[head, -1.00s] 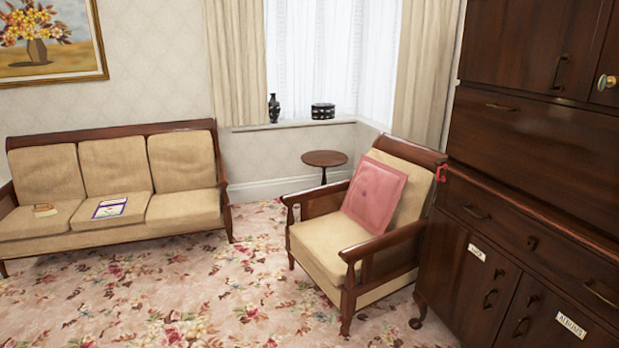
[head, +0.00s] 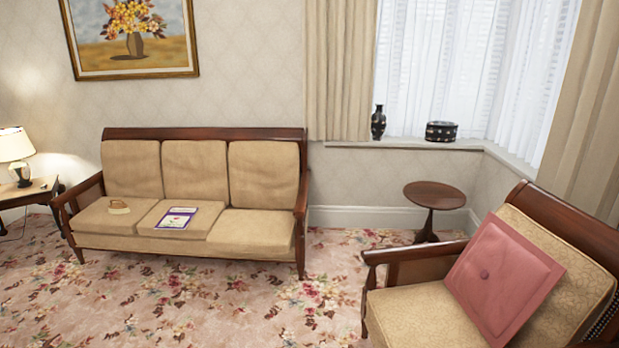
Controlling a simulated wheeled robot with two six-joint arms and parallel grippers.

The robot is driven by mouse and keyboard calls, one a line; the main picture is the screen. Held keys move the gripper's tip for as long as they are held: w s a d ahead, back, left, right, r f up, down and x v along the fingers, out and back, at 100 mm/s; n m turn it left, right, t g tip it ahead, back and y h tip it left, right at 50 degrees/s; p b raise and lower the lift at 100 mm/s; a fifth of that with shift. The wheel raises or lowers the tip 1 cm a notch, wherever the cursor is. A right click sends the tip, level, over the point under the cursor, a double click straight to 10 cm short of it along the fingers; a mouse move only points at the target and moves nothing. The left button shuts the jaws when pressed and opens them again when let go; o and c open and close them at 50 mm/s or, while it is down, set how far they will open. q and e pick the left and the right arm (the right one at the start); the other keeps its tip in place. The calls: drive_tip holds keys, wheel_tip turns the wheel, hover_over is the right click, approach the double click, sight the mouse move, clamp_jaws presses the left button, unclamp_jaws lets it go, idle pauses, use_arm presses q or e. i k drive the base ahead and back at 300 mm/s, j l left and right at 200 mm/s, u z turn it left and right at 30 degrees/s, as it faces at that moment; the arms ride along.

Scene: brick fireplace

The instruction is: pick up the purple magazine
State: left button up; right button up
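The purple magazine (head: 176,218) lies flat on the middle seat cushion of the beige sofa (head: 252,232). It has a purple border and a pale cover. A small tan object (head: 119,207) lies on the left seat cushion, apart from the magazine; what it is I cannot tell. Neither of my grippers shows in the head view.
An armchair (head: 420,315) with a pink cushion (head: 503,278) stands at the front right. A round side table (head: 434,197) stands behind it. A lamp (head: 16,152) stands on a table at the left. The flowered carpet (head: 170,310) before the sofa is clear.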

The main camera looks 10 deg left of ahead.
sight(176, 218)
drive_tip(key=i+j+u, duration=0.25)
drive_tip(key=i+u, duration=0.15)
drive_tip(key=i, duration=0.15)
drive_tip(key=i+u, duration=0.4)
drive_tip(key=i, duration=0.15)
drive_tip(key=i+l+u, duration=0.1)
drive_tip(key=i+u, duration=0.3)
drive_tip(key=i, duration=0.2)
